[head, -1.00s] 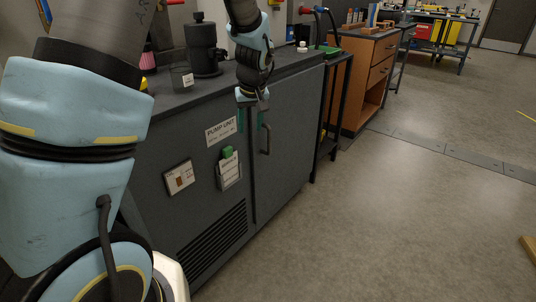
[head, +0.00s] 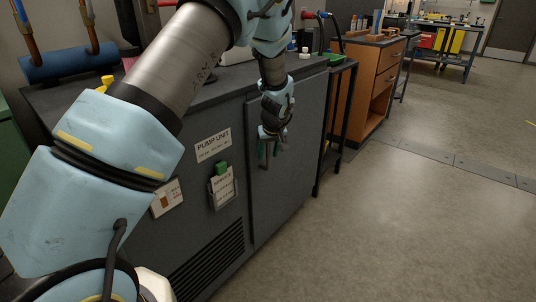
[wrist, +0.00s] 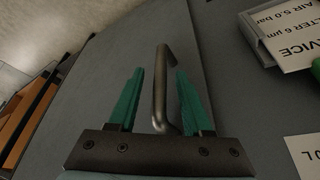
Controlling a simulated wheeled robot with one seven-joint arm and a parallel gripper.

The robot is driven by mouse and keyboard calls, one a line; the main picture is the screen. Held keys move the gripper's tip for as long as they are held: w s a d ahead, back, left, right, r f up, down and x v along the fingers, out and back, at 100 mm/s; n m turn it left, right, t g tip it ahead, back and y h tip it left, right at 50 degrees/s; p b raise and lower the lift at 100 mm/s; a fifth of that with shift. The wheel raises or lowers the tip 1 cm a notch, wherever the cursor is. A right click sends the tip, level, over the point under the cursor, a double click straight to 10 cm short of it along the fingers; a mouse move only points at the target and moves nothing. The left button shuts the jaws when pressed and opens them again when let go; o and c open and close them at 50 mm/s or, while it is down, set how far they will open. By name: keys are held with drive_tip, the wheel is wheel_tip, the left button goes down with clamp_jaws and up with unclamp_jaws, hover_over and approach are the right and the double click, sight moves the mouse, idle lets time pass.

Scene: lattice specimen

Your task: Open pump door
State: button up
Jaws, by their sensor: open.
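The dark grey pump unit door (head: 292,172) is closed flush in the cabinet front, right of the "PUMP UNIT" label (head: 213,145). Its bar handle (wrist: 161,85) stands between the two green fingers of my gripper (wrist: 158,95) in the wrist view, with a gap on both sides. My gripper (head: 268,152) is open at the door's left part in the head view, and it hides most of the handle there.
A card holder with a green clip (head: 222,187) is on the panel left of the door, above a vent grille (head: 208,262). A black cart (head: 338,120) and a wooden cabinet (head: 366,85) stand to the right. The floor (head: 400,220) in front is clear.

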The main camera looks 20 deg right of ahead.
drive_tip(key=shift+w+f, duration=0.15)
drive_tip(key=shift+f, duration=0.25)
clamp_jaws()
idle(1.3)
